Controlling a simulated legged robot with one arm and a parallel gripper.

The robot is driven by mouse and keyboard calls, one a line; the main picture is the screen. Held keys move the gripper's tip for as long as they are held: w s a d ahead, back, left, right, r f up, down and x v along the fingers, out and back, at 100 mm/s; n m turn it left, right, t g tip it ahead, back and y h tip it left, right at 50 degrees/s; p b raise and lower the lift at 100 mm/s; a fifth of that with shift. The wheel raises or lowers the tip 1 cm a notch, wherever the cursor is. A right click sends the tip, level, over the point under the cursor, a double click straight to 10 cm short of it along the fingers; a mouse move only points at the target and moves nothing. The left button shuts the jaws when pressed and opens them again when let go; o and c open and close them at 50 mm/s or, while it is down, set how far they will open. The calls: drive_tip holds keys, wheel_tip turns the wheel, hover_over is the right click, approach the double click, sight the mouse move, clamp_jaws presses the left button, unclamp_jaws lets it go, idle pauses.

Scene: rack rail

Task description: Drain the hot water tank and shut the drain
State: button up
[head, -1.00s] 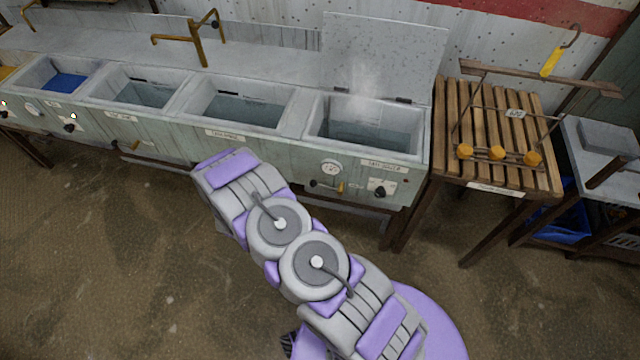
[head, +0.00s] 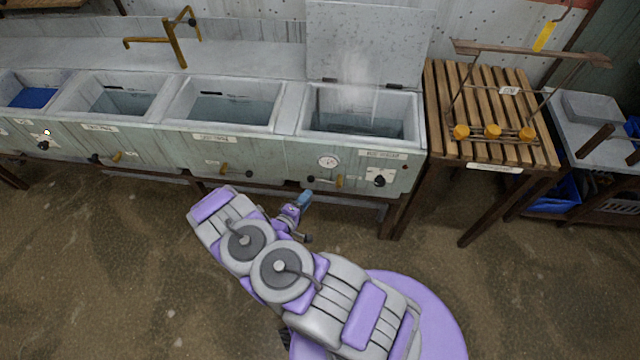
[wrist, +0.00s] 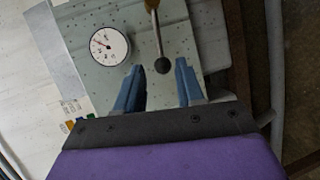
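The hot water tank (head: 312,130) is the rightmost basin of the bench, with its lid raised, steam rising and water inside. My gripper (head: 303,203) is in front of and below the drain valve. In the wrist view my gripper (wrist: 158,80) has its two blue fingers apart and nothing held. A lever with a dark ball end (wrist: 163,66) shows just beyond and between the fingertips, apparently untouched. The gauge (wrist: 110,46) is at upper left.
Other basins with similar valves (head: 226,169) line the bench to the left. A slatted wooden table (head: 440,120) stands close on the right, bearing a metal frame with orange knobs (head: 493,132). A grey side table (head: 575,150) is farther right. The floor in front is clear.

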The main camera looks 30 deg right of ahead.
sight(321, 181)
drive_tip(key=b+x, duration=0.1)
drive_tip(key=x, duration=0.9)
drive_tip(key=shift+d, duration=0.2)
drive_tip(key=shift+a, duration=0.6)
drive_tip(key=shift+c, duration=0.3)
drive_tip(key=shift+d, duration=0.55)
drive_tip(key=c, duration=0.6)
drive_tip(key=shift+a, duration=0.1)
clamp_jaws()
drive_tip(key=shift+w+a+f, duration=0.1)
drive_tip(key=shift+a+f, duration=0.05)
drive_tip(key=shift+a, duration=0.1)
